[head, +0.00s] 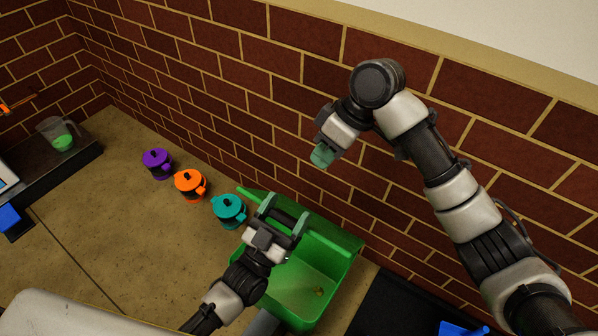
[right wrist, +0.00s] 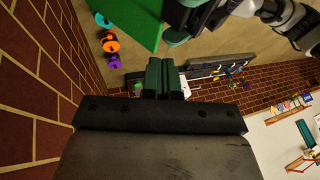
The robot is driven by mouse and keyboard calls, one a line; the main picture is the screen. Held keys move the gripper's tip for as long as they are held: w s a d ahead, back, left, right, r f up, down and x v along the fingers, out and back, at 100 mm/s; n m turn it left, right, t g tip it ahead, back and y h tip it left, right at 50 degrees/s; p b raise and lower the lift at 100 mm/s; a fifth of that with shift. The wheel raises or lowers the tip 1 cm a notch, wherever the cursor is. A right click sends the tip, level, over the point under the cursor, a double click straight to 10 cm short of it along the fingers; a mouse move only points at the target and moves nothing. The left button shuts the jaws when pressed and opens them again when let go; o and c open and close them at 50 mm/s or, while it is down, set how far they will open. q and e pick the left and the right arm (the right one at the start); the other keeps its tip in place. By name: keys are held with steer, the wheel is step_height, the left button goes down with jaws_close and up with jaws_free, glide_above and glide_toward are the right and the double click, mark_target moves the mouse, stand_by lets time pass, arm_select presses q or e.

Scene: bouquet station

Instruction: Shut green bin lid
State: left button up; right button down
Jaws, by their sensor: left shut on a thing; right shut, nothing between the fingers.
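The green bin (head: 303,290) stands on the counter against the brick wall, its inside open to view. Its green lid (head: 335,238) is raised along the wall side and seen nearly edge-on; a green panel also shows in the right wrist view (right wrist: 128,18). My left gripper (head: 283,212) is over the bin at the lid's edge and is shut on the lid; its fingers hide the exact contact. My right gripper (head: 322,155) is shut and empty, held up before the wall, behind and above the bin. Its closed fingers show in the right wrist view (right wrist: 165,78).
Purple (head: 157,163), orange (head: 190,184) and teal (head: 229,210) lidded pots stand in a row left of the bin, the teal one close to it. A clear jug (head: 60,134) stands at far left. A dark mat (head: 400,305) lies right of the bin.

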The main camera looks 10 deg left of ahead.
arm_select(q)
steer(key=shift+a+r, duration=0.1)
steer(key=shift+r, duration=0.1)
arm_select(e)
glide_toward(284, 216)
steer(key=w+a+f, duration=0.2)
steer(key=w+f, duration=0.1)
steer(key=f, duration=0.2)
steer(key=shift+s+a+f, duration=0.2)
steer(key=shift+s+f, duration=0.45)
steer(key=shift+s, duration=0.05)
steer(key=shift+s+a+f, duration=0.25)
steer(key=shift+s+f, duration=0.2)
steer(key=shift+s, duration=0.1)
steer(key=shift+s+a+f, duration=0.25)
steer(key=shift+s+f, duration=0.25)
steer(key=shift+s, duration=0.3)
arm_select(q)
steer(key=shift+w+r, duration=0.1)
steer(key=shift+r, duration=0.05)
arm_select(e)
steer(key=shift+s+a+f, duration=0.1)
steer(key=shift+s+a, duration=0.05)
steer(key=shift+s, duration=0.05)
arm_select(q)
steer(key=o, duration=1.3)
